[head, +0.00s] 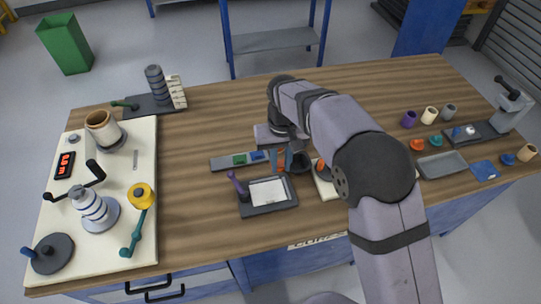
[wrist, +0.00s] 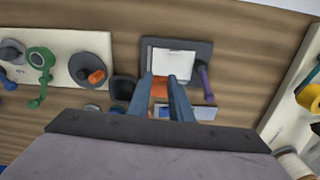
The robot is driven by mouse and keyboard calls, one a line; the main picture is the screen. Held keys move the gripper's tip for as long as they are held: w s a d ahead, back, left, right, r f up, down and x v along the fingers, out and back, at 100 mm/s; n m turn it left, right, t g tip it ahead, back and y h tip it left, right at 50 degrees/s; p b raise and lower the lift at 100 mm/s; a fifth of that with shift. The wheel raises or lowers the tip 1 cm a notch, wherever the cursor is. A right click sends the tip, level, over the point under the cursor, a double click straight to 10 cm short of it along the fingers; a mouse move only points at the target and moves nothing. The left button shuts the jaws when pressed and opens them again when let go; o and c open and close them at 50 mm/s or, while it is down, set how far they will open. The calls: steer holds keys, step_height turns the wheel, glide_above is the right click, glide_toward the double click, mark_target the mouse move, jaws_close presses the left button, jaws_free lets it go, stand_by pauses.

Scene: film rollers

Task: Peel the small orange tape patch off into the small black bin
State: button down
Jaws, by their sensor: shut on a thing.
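The small orange tape patch (wrist: 160,87) shows between my gripper's two blue fingers (wrist: 161,88) in the wrist view. My gripper (head: 281,163) is shut on it, and a bit of orange shows at the fingertips in the head view. The small black bin (wrist: 122,91) is just left of the fingers in the wrist view; in the head view the bin (head: 302,163) is just right of them. The grey strip (head: 226,163) with a green patch (head: 240,159) and a blue patch (head: 257,156) lies beside the fingers. The patch's exact height cannot be told.
A dark tray (head: 268,207) with a white sheet and purple-handled tool (head: 237,184) lies in front of the gripper. Bare wood (head: 190,200) is free to the left.

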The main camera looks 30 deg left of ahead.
steer(key=w+d+f+m+p, duration=0.2)
steer(key=w+d+f+p, duration=0.15)
steer(key=w+f, duration=0.35)
steer(key=w+r+n, duration=0.1)
steer(key=w+a+r+n, duration=0.1)
steer(key=w, duration=0.1)
steer(key=w+a+r, duration=0.1)
steer(key=shift+w+n, duration=0.2)
steer(key=shift+n, duration=0.2)
steer(key=shift+f+b, duration=0.25)
steer(key=shift+b, duration=0.15)
steer(key=shift+f+b, duration=1.25)
steer(key=shift+f, duration=0.95)
